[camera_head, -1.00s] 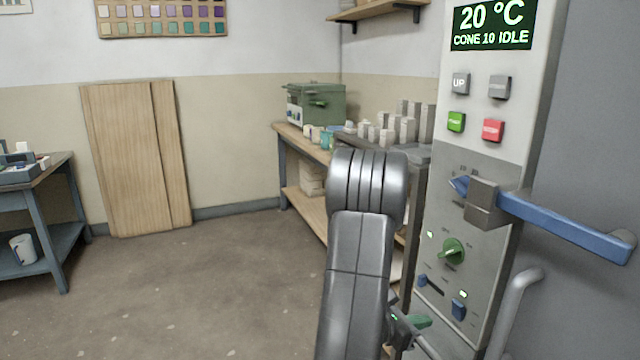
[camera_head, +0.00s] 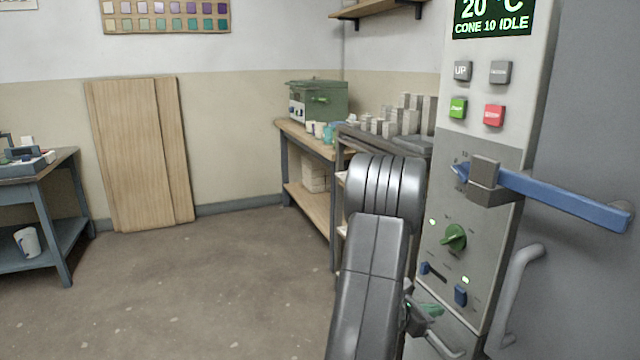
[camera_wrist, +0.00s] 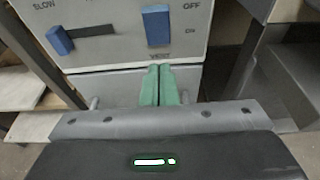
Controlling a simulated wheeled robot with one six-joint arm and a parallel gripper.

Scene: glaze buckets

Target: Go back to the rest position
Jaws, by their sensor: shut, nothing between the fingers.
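My gripper (camera_wrist: 159,86) shows in the wrist view with its two green fingers shut together and nothing between them. It points at the lower part of the grey control panel, below a blue slider (camera_wrist: 60,40) and a blue VENT switch (camera_wrist: 157,25). In the head view my gripper (camera_head: 432,311) is partly hidden behind my arm, low beside the panel (camera_head: 480,215). I cannot tell whether the fingertips touch the panel.
A blue handle bar (camera_head: 570,198) sticks out from the panel, and a grey door handle (camera_head: 515,290) is near. A shelf rack (camera_head: 340,220) and a workbench (camera_head: 305,143) stand behind my arm. The floor (camera_head: 200,290) at left is clear.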

